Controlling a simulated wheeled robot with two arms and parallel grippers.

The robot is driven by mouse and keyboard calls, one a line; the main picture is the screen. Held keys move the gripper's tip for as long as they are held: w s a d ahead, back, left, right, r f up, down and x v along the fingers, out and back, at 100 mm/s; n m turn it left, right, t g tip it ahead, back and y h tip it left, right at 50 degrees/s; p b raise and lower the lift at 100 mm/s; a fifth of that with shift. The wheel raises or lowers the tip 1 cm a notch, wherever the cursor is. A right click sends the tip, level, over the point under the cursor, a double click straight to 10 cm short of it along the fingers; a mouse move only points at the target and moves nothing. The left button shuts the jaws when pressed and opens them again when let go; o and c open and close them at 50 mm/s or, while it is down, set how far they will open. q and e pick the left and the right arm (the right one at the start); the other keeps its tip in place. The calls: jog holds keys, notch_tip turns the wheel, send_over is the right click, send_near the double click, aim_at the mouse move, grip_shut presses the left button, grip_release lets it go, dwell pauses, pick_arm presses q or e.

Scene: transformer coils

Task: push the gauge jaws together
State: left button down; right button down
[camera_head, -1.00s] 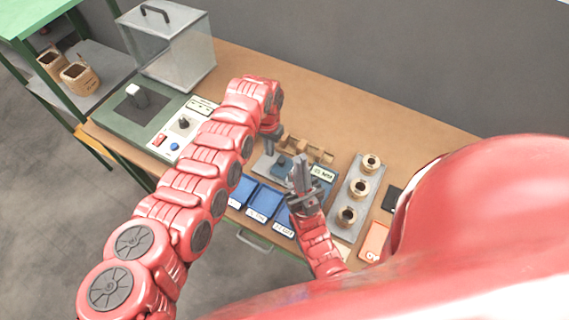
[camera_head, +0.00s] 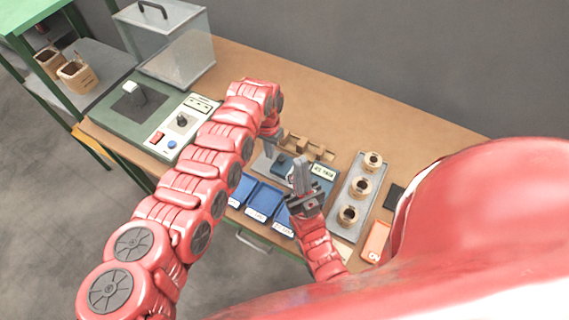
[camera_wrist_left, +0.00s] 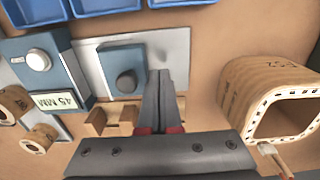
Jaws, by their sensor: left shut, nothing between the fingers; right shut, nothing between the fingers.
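The gauge has a grey base plate (camera_wrist_left: 164,47), a small blue jaw block (camera_wrist_left: 112,56) with a dark knob, and a larger blue block (camera_wrist_left: 66,75) with a round button and a display (camera_wrist_left: 58,101) reading 45 MM. A gap separates the blocks. My left gripper (camera_wrist_left: 165,74) is shut and empty, low over the plate beside the small block's outer side; contact cannot be told. In the head view the small block (camera_head: 284,164) and display (camera_head: 323,172) show, while my left arm partly hides the plate. My right gripper (camera_head: 299,160) is shut and empty, in front of the gauge.
Blue bins (camera_head: 264,200) lie along the front edge. A notched wooden holder (camera_head: 310,148) stands behind the gauge. A hollow wooden coil form (camera_wrist_left: 245,88) stands near my left gripper.

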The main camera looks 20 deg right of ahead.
aim_at(288, 166)
pick_arm(q)
jog(key=shift+s+d, duration=0.1)
dwell(0.4)
jog(key=shift+s, duration=0.1)
jog(key=shift+s+d+r+p, duration=0.1)
jog(key=shift+s+d+p, duration=0.7)
jog(key=shift+s+p, duration=0.15)
jog(key=shift+s+d+p, duration=0.45)
jog(key=shift+s+d, duration=0.4)
jog(key=shift+s, duration=0.2)
jog(key=shift+s+d, duration=0.25)
jog(key=shift+s, duration=0.1)
